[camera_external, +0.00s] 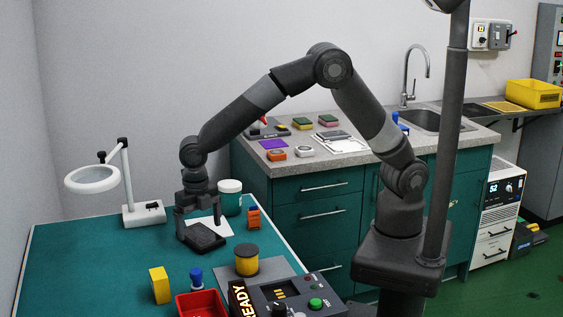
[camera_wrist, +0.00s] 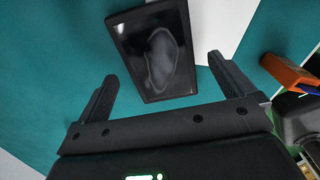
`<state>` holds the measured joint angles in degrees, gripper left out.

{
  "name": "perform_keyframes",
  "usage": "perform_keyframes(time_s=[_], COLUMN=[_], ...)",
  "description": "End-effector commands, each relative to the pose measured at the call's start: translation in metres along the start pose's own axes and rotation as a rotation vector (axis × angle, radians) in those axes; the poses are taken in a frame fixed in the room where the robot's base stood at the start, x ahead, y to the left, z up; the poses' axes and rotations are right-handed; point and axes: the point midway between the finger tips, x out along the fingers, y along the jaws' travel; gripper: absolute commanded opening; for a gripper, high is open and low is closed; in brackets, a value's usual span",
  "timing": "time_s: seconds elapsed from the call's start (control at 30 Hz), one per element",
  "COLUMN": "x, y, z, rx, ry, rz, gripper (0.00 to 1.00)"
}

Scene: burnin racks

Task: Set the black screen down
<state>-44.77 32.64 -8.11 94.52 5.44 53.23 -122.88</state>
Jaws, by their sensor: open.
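The black screen (camera_external: 206,238) is a flat dark rectangle on the green bench top, under my gripper (camera_external: 200,222). In the wrist view the black screen (camera_wrist: 153,48) shows a pale smudge on its face and overlaps a white sheet. My gripper (camera_wrist: 161,67) is open there, its two fingers spread wide, with the screen ahead of the fingertips. No finger visibly grips it. The exact gap between fingers and screen is hard to tell.
A magnifier lamp (camera_external: 143,212) stands left.

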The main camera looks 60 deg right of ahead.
Motion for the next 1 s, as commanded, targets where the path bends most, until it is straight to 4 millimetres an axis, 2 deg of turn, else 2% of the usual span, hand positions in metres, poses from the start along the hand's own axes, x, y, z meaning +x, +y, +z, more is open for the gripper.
perform_keyframes(time_s=[0.2, 0.4, 0.6, 0.87, 1.0], x=[-0.050, -0.085, -0.102, -0.104, -0.116], y=[0.000, 0.001, 0.000, -0.001, -0.017], z=[0.001, 0.001, 0.000, 0.000, 0.008], rx=[0.001, 0.001, 0.000, 0.004, 0.092], ry=[-0.002, -0.002, 0.000, 0.000, -0.008], rz=[0.005, 0.003, 0.001, 0.001, 0.017], gripper=[0.99, 0.99, 0.99, 0.99, 0.99])
